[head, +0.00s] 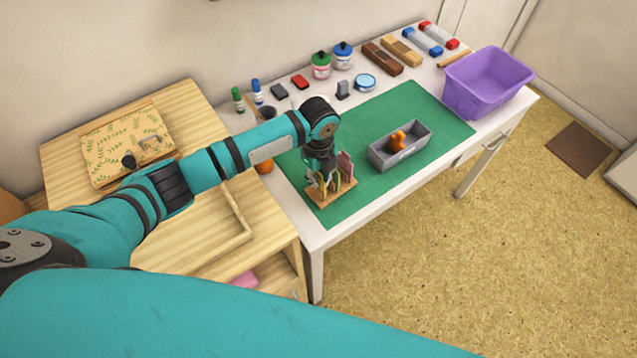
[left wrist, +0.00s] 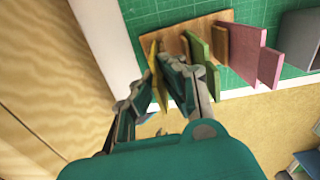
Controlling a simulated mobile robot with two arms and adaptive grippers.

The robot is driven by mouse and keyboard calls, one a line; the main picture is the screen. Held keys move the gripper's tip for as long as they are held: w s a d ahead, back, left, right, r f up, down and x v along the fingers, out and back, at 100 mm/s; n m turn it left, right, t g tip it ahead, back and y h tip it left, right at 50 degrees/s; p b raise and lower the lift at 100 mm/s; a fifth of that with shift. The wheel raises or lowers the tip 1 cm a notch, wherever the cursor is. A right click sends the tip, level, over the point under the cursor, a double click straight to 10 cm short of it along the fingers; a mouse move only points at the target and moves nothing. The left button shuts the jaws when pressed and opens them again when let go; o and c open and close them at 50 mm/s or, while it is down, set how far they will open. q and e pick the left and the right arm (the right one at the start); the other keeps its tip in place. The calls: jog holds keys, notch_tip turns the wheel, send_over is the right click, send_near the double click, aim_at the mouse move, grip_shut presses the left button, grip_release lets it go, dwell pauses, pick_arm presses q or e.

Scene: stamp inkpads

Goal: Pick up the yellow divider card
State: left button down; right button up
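The yellow divider card (left wrist: 156,78) stands upright at the left end of a wooden rack (left wrist: 180,40) in the left wrist view. A green card (left wrist: 198,50), a brown one (left wrist: 220,45) and pink ones (left wrist: 240,52) stand to its right. In the head view the rack (head: 343,190) is at the green mat's near left corner. My left gripper (left wrist: 160,84) points down over the rack, its fingers on either side of the yellow card. It looks open, with a small gap. Contact is unclear. My right gripper is not in view.
A grey box (head: 382,158) holding an orange object (head: 397,140) stands on the green mat (head: 445,125), right of the rack. Ink bottles, pads and wooden blocks line the table's back. A purple bin (head: 488,85) is at the right end.

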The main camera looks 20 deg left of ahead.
pick_arm(q)
jog(key=shift+r, duration=0.1)
notch_tip(320, 180, up, 9)
jog(key=shift+r+b, duration=0.1)
jog(key=shift+b, duration=0.6)
jog(key=shift+r, duration=0.35)
dwell(0.4)
